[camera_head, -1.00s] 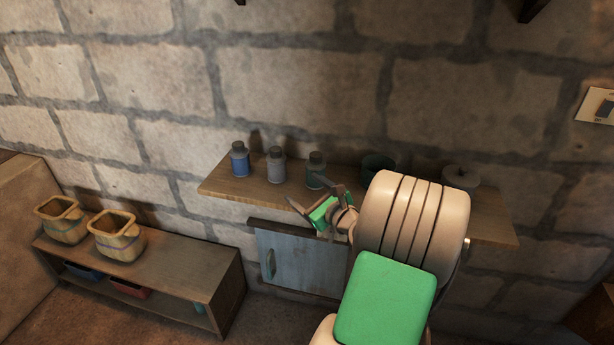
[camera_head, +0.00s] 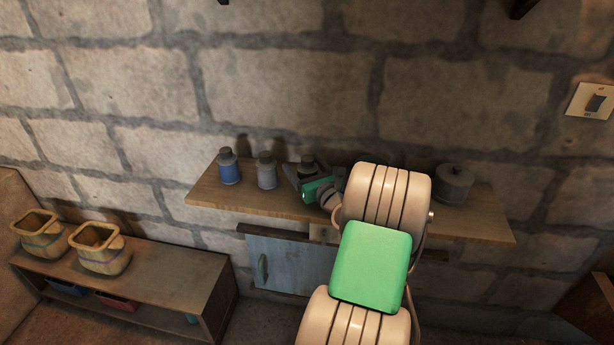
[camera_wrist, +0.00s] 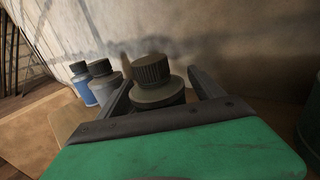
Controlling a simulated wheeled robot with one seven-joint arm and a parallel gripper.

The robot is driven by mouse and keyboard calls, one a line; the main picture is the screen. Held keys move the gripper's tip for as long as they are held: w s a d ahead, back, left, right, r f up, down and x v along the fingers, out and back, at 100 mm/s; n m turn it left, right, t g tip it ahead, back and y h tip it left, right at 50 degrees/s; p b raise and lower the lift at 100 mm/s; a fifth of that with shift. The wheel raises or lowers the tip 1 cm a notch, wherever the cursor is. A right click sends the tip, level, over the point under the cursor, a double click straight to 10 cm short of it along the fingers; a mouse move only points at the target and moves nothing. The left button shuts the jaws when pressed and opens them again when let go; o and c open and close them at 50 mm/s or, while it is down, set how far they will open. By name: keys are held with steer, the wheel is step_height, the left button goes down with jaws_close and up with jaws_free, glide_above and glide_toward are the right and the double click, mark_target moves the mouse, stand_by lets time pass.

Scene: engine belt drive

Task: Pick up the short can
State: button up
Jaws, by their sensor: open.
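A short dark can with a ribbed cap (camera_wrist: 155,80) stands upright on the wooden shelf. In the wrist view it is between my open gripper's (camera_wrist: 160,92) two fingers; no firm contact can be made out. Its lower part is hidden behind the gripper's green body. In the head view my gripper (camera_head: 307,178) is at the shelf, and only the can's dark cap (camera_head: 308,161) shows above it. A grey can (camera_head: 267,171) and a blue can (camera_head: 229,167) stand to its left, also in the wrist view (camera_wrist: 104,80).
A dark round lidded pot (camera_head: 454,184) stands farther right on the shelf (camera_head: 213,194). A dark green object (camera_wrist: 311,125) shows at the wrist view's right edge. The stone wall is close behind.

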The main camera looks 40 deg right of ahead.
steer(key=shift+c, duration=0.5)
steer(key=c, duration=1.4)
steer(key=shift+c, duration=0.3)
steer(key=shift+r, duration=0.15)
